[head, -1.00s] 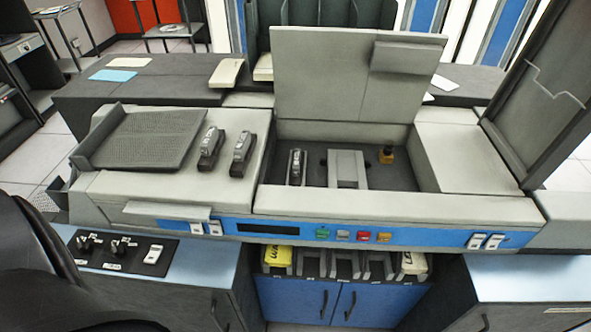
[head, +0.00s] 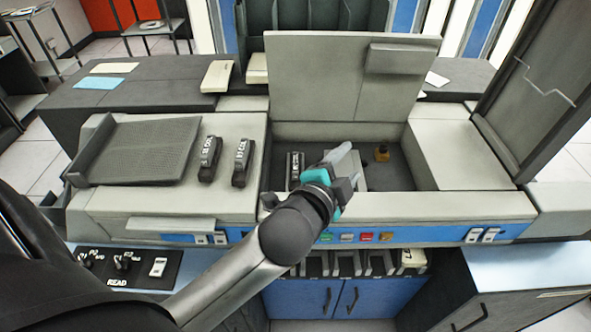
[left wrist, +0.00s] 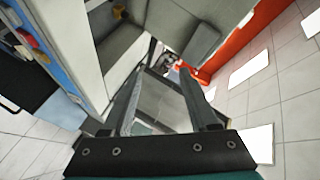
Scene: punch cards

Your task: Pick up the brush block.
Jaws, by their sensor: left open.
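Which piece is the brush block I cannot tell for sure; the labels are too small to read. One dark block with a pale label (head: 295,168) stands in the open bay of the grey machine (head: 200,205). Two similar dark blocks stand on the machine top, a left one (head: 209,158) and a right one (head: 243,162). My left gripper (head: 350,170) is over the bay's front edge, right of the bay block, partly hiding a grey fixture there. It also shows in the left wrist view (left wrist: 165,85), open with nothing held between its fingers. My right gripper is not in view.
The bay's raised lid (head: 340,75) stands behind it, and a tall dark panel (head: 530,90) rises at the right. A ribbed tray (head: 145,150) lies on the machine's left.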

